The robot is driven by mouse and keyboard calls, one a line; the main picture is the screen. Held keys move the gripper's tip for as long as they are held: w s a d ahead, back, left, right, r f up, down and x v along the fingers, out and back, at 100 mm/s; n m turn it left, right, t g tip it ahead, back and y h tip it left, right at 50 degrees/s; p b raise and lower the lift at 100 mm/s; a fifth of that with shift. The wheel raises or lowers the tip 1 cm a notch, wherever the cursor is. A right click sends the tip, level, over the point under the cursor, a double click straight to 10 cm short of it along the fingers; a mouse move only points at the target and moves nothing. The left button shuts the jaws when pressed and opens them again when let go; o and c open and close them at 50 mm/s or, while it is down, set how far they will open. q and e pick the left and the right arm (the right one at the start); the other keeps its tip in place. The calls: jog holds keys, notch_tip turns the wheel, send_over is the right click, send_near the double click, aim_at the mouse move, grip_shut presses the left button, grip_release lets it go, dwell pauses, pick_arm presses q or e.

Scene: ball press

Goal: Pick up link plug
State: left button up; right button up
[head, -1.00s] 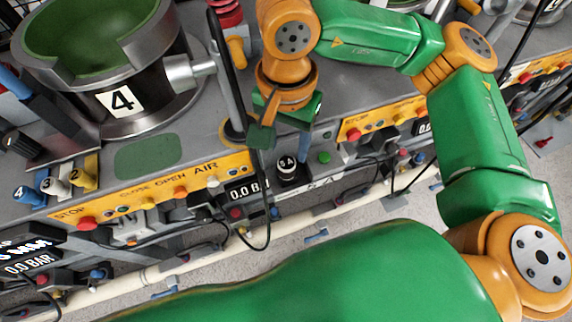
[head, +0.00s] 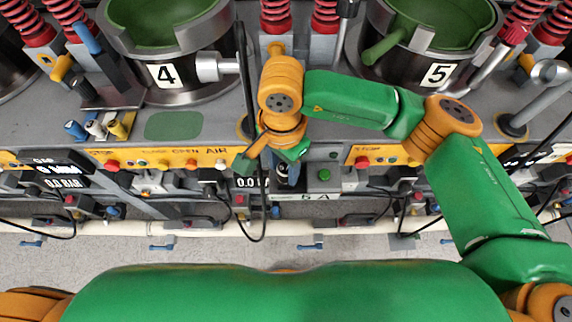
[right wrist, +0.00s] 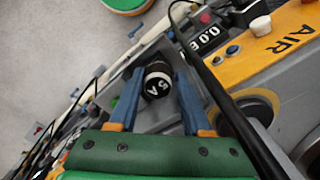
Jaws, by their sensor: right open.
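The link plug, a short black cylinder with a white band and the mark "5 A", shows between my fingers in the right wrist view (right wrist: 157,84). My right gripper (right wrist: 159,76) is open, with one blue finger on each side of the plug. I cannot tell whether either finger touches it. In the head view my right gripper (head: 286,166) points down at the plug (head: 283,174) on the panel front, and partly hides it. My left gripper is not in view.
A black cable (head: 243,100) hangs close beside my right gripper. A green button (head: 324,174) sits right of the plug, with a "5 A" label below. The orange AIR panel (head: 140,160) and numbered drums 4 (head: 165,95) and 5 (head: 405,85) stand around it.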

jog(key=shift+d+f, duration=0.2)
jog(key=shift+f, duration=0.15)
jog(key=shift+d, duration=0.2)
jog(key=shift+a, duration=0.2)
grip_shut()
jog(key=shift+d+r, duration=0.1)
jog(key=shift+r, duration=0.4)
jog(key=s+a+r+b, duration=0.4)
jog(key=s+r, duration=0.8)
jog(key=s, duration=0.1)
jog(key=shift+s+a, duration=0.2)
